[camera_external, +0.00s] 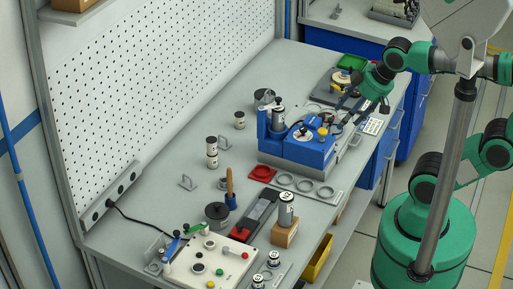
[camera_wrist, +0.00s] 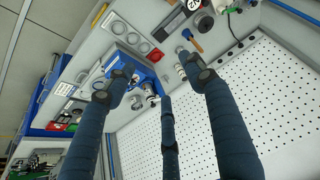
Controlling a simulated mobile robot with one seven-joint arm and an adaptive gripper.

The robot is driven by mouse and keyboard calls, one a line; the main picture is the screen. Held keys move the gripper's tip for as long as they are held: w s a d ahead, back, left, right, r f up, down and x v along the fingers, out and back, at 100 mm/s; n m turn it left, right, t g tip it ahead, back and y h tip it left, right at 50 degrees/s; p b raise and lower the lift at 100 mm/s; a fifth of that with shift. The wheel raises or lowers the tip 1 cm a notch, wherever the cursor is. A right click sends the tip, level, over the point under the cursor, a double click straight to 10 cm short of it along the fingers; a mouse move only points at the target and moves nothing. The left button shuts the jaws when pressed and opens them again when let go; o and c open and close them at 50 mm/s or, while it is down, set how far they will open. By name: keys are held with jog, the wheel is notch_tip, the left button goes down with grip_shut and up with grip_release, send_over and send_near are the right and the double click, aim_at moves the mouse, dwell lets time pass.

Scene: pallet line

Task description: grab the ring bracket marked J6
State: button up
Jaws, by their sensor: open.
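I cannot make out a J6 mark in either view, so I cannot tell which part is the ring bracket. A grey piece with a rounded top (camera_external: 264,97) stands behind the blue fixture (camera_external: 306,153). My gripper (camera_external: 354,108) is over the far right part of the bench, beside the blue fixture. In the wrist view my gripper (camera_wrist: 160,88) has its dark fingers spread, with nothing between them. The fingers hide part of the blue fixture there.
A red square part (camera_external: 262,174) and a plate with rings (camera_external: 305,186) lie before the fixture. A control box (camera_external: 208,263), labelled cylinders (camera_external: 286,212) and a wooden-handled tool (camera_external: 229,183) stand nearer. The pegboard (camera_external: 165,80) borders the bench. Clear bench lies along it.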

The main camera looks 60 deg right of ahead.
jog(key=shift+w, duration=0.1)
jog(key=n+g+p, duration=0.2)
jog(key=g, duration=0.4)
send_over(225, 180)
notch_tip(225, 180, down, 27)
jog(key=shift+f, duration=0.2)
jog(key=shift+f, duration=0.1)
jog(key=shift+f+b, duration=0.5)
jog(key=shift+f, duration=3.75)
